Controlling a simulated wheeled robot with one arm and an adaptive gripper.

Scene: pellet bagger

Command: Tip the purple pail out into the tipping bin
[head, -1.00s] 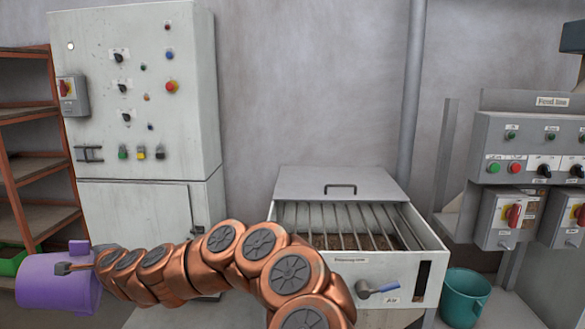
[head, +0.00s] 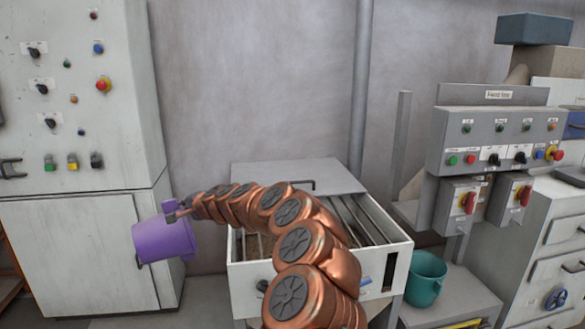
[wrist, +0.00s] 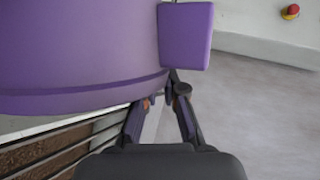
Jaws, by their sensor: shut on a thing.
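The purple pail (head: 164,242) hangs tilted in the air at the left of the tipping bin in the head view. My gripper (head: 178,211) is shut on it near its rim, at the purple tab (wrist: 186,36). In the wrist view the pail (wrist: 75,50) fills the upper left; its inside is not visible. The tipping bin (head: 385,260) is a white box with bars over brown contents and its grey lid (head: 265,176) raised at the back. My arm hides much of the bin's front and middle. The bars (wrist: 60,143) show below the pail in the wrist view.
A grey control cabinet (head: 85,240) stands behind and left of the pail. A teal bucket (head: 426,279) sits on a low surface right of the bin. The feed line panel (head: 497,140) is farther right. Bare wall rises behind the bin.

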